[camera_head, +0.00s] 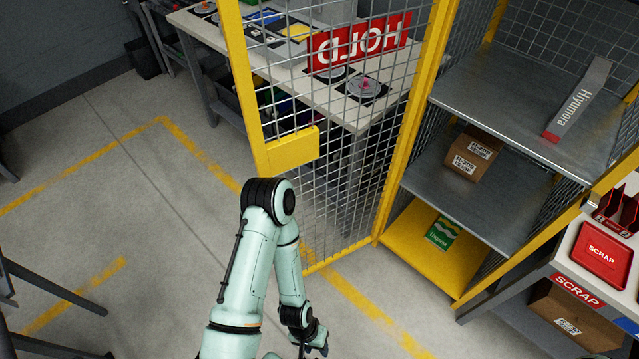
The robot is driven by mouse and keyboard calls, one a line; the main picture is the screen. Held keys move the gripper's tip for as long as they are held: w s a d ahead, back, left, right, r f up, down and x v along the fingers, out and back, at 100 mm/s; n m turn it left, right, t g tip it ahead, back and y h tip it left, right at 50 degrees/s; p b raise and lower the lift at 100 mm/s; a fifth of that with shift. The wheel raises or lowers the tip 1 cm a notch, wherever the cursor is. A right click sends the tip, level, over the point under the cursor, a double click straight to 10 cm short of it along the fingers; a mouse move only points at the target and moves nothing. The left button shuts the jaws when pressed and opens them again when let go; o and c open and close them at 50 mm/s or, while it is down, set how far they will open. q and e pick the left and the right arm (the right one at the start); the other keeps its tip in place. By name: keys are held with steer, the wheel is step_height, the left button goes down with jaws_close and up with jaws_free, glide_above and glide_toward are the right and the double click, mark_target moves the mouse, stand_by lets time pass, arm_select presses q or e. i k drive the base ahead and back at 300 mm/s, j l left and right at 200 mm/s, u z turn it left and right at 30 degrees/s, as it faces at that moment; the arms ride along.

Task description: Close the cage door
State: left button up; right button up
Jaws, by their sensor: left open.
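The cage door (250,95) is a yellow frame with wire mesh and a yellow plate (292,150) at its free edge. It stands open, swung out to the left of the cage (398,160). A red HOLD sign (358,43) on it reads mirrored, so I see its back. My left arm rises from the bottom and bends in front of the door's lower free corner. My left gripper (314,345) points down near the bottom edge, open, apart from the door; its fingertips are partly cut off. My right gripper is not in view.
The cage shelves hold a grey Hiyamora box (580,98), a brown carton (471,155) and a green packet (441,233). A workbench (350,110) stands behind the door. A scrap rack with a red tray (602,255) is at right. Floor at left is mostly clear.

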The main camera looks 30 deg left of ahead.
mark_target(327, 51)
steer(key=j+z, duration=0.15)
steer(key=j, duration=0.95)
steer(key=k+j+z, duration=0.15)
steer(key=j, duration=0.95)
steer(key=j+z, duration=0.5)
steer(key=j, duration=0.55)
steer(key=j+z, duration=0.4)
steer(key=i+j+z, duration=0.1)
steer(key=j+z, duration=0.15)
steer(key=z, duration=0.15)
steer(key=i+j+z, duration=0.2)
steer(key=j, duration=0.15)
